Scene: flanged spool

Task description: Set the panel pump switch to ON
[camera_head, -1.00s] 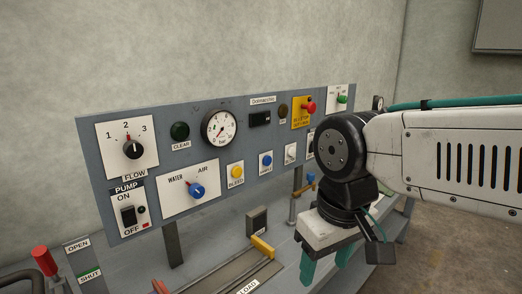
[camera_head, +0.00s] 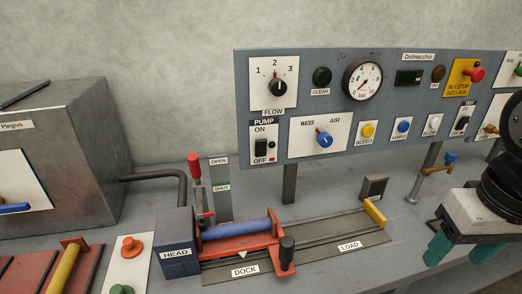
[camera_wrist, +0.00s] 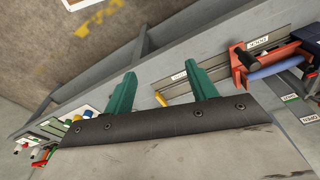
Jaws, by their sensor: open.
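The pump switch (camera_head: 261,149) is a black rocker on a white plate at the lower left of the grey panel (camera_head: 337,93). ON is printed above it and OFF below it, with a small red spot beside OFF. Which way the rocker is tipped is too small to tell. My gripper (camera_head: 462,250) is at the right of the head view, pointing down, open and empty. It is well to the right of the pump switch and lower than it, touching nothing visible. In the wrist view its two green fingers (camera_wrist: 162,90) are spread apart; the pump switch is not seen there.
A red-and-blue clamp fixture (camera_head: 240,240) and rail (camera_head: 335,238) lie on the bench below the panel. A red-handled lever (camera_head: 195,170) rises left of the pump plate. A blue-topped valve (camera_head: 450,158) stands near my gripper. A metal box (camera_head: 80,135) is at left.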

